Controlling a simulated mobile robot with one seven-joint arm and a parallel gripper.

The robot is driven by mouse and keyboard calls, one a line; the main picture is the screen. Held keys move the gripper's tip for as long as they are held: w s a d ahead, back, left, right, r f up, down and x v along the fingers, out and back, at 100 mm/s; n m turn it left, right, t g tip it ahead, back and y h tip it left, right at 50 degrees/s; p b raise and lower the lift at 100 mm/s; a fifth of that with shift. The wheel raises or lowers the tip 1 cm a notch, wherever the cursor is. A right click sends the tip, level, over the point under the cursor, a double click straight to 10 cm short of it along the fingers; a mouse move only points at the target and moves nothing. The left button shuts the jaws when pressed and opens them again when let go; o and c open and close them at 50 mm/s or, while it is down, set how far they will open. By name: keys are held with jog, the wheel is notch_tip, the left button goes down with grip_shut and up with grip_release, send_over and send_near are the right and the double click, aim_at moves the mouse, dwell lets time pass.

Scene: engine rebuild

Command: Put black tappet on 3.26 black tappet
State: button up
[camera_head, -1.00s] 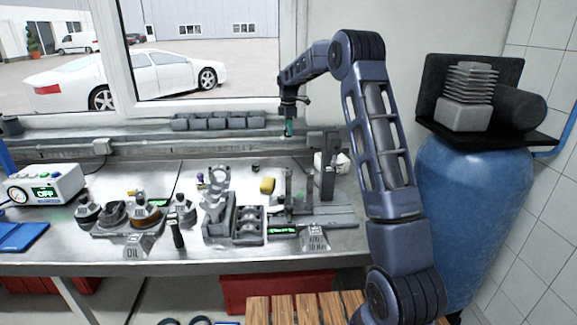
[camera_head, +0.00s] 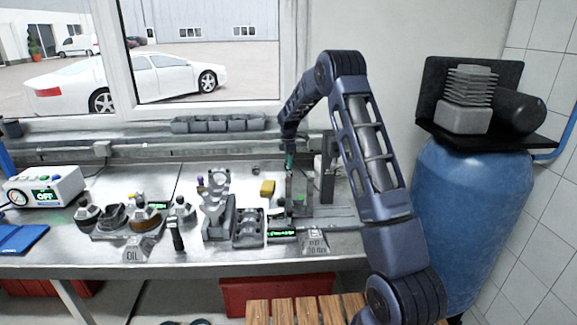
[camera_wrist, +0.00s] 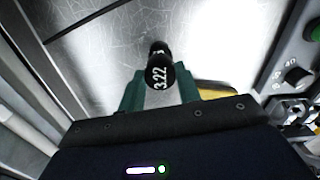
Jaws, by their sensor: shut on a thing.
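My gripper (camera_head: 289,163) is lowered over the right half of the workbench. In the wrist view, its green fingers (camera_wrist: 160,92) are shut on a black tappet (camera_wrist: 158,76). The tappet's round face carries white digits that seem to read 3.22. A dark rounded part (camera_wrist: 159,48) shows just beyond that face; I cannot tell whether it belongs to the same tappet. In the head view the tappet is too small to make out. A small dark piece (camera_head: 256,170) stands on the bench left of my gripper. I cannot make out a tappet marked 3.26.
Grey engine fixtures (camera_head: 217,205) stand further left, and a grey stand (camera_head: 327,170) is close on the right. A grey bin row (camera_head: 218,123) is behind. Dials (camera_wrist: 298,75) edge the wrist view's right side.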

jog(key=shift+f, duration=0.9)
jog(key=shift+f, duration=0.15)
jog(key=o, duration=1)
jog(key=shift+c, duration=0.2)
